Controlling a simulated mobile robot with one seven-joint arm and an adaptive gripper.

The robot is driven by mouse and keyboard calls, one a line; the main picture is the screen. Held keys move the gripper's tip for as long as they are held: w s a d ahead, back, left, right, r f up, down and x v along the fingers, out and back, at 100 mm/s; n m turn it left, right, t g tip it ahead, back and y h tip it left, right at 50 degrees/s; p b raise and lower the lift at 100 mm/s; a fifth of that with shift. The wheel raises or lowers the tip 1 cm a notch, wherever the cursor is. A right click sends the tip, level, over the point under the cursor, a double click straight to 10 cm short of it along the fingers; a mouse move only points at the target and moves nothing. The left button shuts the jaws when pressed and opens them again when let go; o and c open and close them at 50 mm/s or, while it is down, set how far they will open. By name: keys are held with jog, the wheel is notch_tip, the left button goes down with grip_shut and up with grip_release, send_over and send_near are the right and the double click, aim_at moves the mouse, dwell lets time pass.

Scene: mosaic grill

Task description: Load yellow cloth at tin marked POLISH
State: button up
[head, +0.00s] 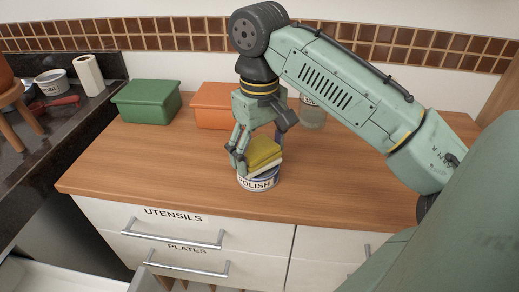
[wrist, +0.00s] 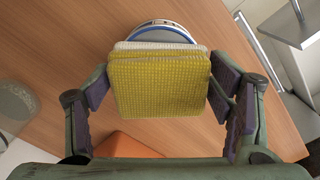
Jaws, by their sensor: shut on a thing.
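A tin marked POLISH (head: 258,182) stands on the wooden counter near its front edge. A yellow cloth (head: 263,152) is between the fingers of my gripper (head: 258,150), right above the tin in the head view. In the wrist view the yellow cloth (wrist: 158,85) fills the space between the fingers of my gripper (wrist: 160,88), with a paler layer along its far edge. The tin's rim (wrist: 160,28) shows beyond the cloth, which hides the rest of the tin. I cannot tell whether the cloth touches the tin.
A green box (head: 147,100) and an orange box (head: 212,118) stand at the back of the counter. A glass jar (head: 312,115) stands behind my gripper. A drawer marked UTENSILS (head: 175,225) is shut below. An open drawer (head: 60,280) shows at lower left. The counter's left front is clear.

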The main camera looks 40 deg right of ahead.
aim_at(260, 149)
jog(key=shift+f, duration=0.1)
notch_tip(260, 149, up, 7)
jog(key=p, duration=0.7)
dwell(0.9)
